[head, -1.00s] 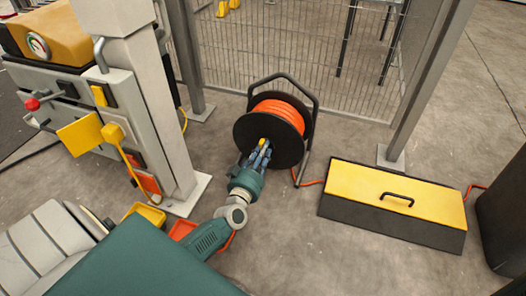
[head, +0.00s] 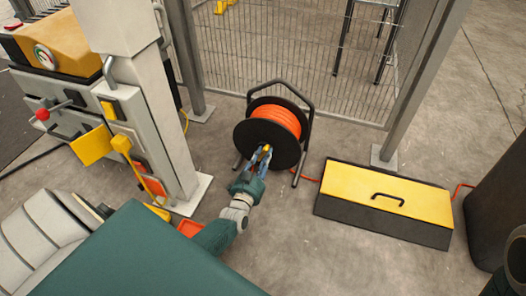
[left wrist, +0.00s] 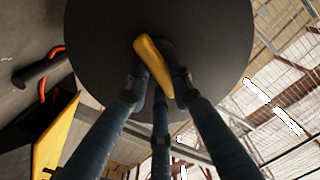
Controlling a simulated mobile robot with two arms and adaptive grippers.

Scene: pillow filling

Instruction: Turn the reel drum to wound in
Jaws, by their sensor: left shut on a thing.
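The reel drum (head: 250,133) has a black round face and orange cable (head: 279,117) wound behind it, in a dark tubular frame (head: 308,118). It stands upright on the floor, in the middle of the head view. My left gripper (head: 263,154) is shut on a yellow handle on the drum's face. In the left wrist view the black face (left wrist: 215,40) fills the top, and the fingers of my left gripper (left wrist: 158,80) close around the yellow handle (left wrist: 153,65). The finger contacts are partly hidden. My right gripper does not show.
A yellow-topped box (head: 383,192) with a black handle stands on the floor right of the reel. A grey post (head: 422,80) and wire fence (head: 285,55) stand behind. A grey machine column (head: 160,110) is at left. Bare floor lies in front of the reel.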

